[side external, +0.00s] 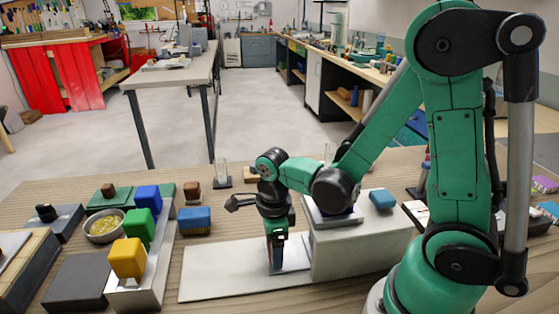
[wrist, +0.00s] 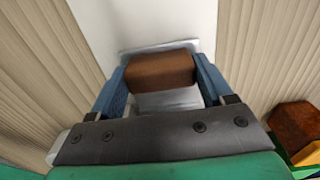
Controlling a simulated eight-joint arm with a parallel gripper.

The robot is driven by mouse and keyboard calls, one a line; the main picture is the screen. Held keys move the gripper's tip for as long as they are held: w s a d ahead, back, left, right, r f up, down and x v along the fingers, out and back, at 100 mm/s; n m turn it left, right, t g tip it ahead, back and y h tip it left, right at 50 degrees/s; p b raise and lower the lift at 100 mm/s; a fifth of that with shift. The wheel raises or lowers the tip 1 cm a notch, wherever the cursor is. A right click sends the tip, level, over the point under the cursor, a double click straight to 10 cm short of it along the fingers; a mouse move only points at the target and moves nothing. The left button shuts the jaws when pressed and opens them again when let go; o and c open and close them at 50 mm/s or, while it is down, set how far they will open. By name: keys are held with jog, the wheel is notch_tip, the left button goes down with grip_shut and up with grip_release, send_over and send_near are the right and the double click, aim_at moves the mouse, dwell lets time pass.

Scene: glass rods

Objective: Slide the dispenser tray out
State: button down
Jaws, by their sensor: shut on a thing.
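The dispenser is a white box (side external: 358,245) on a long white base (side external: 215,276), right of centre in the side view. Its silver tray (side external: 292,256) sticks out of the box's left side, low over the base. My gripper (side external: 276,262) points down at the tray. In the wrist view, my gripper (wrist: 160,68) has its two blue fingers closed on the sides of a brown block (wrist: 161,72). The silver tray (wrist: 168,101) shows under and around the block. I cannot tell whether the block is fixed to the tray. The fingers mostly hide it in the side view.
A silver rack (side external: 150,285) with yellow (side external: 127,257), green (side external: 139,228) and blue (side external: 148,198) blocks stands left. A bowl (side external: 103,226) is beside it. Another blue block (side external: 194,220) lies nearer the base. The base's left part is clear.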

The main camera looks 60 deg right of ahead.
aim_at(195, 268)
jog(key=w+a, duration=1)
jog(key=shift+w+a, duration=0.15)
jog(key=shift+w, duration=0.1)
grip_release()
jog(key=shift+r, duration=2.85)
jog(key=shift+s, duration=0.1)
